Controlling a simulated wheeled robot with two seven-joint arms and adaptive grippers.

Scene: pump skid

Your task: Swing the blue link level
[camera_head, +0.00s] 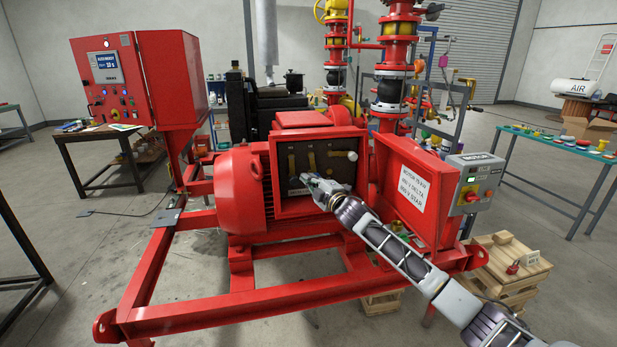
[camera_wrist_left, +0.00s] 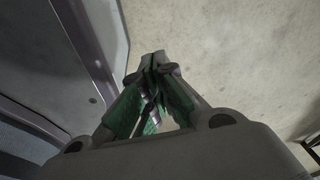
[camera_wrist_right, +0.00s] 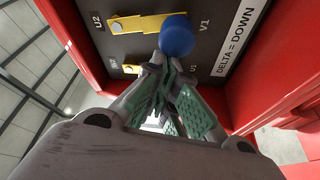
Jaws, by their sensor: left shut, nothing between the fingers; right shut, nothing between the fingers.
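The open terminal box (camera_head: 318,204) on the red motor holds several brass links. The blue link (camera_wrist_right: 133,23) shows in the right wrist view with a blue ball knob (camera_wrist_right: 177,36) at its end. In the head view this link (camera_head: 311,160) seems to hang upright in the middle, its knob hidden or too small to tell. My right gripper (camera_head: 310,181) is shut and empty at the box opening. Its fingertips (camera_wrist_right: 163,66) are close beside the blue knob; I cannot tell whether they touch. My left gripper (camera_wrist_left: 157,68) is shut and empty over bare floor.
Another brass link (camera_head: 291,161) hangs upright to the left. A link with a white knob (camera_head: 352,156) lies about level to the right. The red cover (camera_head: 405,190) stands open on the right, beside a grey switch box (camera_head: 469,182). Red skid rails (camera_head: 230,302) run in front.

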